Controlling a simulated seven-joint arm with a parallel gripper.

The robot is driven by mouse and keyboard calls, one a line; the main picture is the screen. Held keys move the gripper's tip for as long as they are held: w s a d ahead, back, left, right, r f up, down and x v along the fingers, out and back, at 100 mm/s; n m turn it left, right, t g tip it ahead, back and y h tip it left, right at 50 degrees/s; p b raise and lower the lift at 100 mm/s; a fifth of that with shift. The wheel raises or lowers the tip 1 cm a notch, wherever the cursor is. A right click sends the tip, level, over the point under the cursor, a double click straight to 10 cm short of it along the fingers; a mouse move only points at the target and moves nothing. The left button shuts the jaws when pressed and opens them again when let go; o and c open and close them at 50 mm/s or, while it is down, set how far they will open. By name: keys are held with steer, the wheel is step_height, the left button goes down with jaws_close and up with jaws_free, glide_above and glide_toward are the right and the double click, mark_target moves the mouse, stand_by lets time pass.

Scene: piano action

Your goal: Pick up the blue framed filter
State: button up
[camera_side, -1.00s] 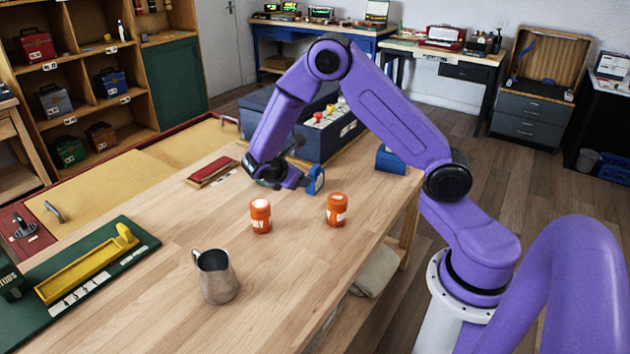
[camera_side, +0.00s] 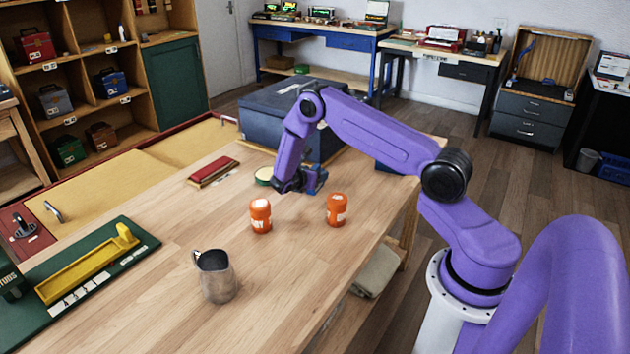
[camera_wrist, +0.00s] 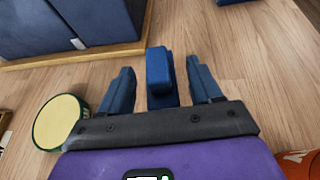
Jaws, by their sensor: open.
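The blue framed filter (camera_side: 318,178) appears to stand on edge on the wooden bench, beside my gripper in the side view. In the wrist view a narrow blue upright piece, which looks like the filter (camera_wrist: 159,74), lies between my two blue fingers. My gripper (camera_side: 300,184) is low over the bench and open, with one finger on each side of that piece. Gaps show between the piece and both fingers (camera_wrist: 160,88). The filter's lower part is hidden by the gripper body.
A round green tin with a cream top (camera_wrist: 57,122) is left of the fingers. Two orange jars (camera_side: 260,216) (camera_side: 337,209) stand in front of the gripper. A dark blue box (camera_side: 270,115) is behind it. A metal jug (camera_side: 216,277) stands nearer, with clear bench around it.

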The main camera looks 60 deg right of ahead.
steer(key=shift+x, duration=1.6)
steer(key=c, duration=1.1)
steer(key=shift+r, duration=0.2)
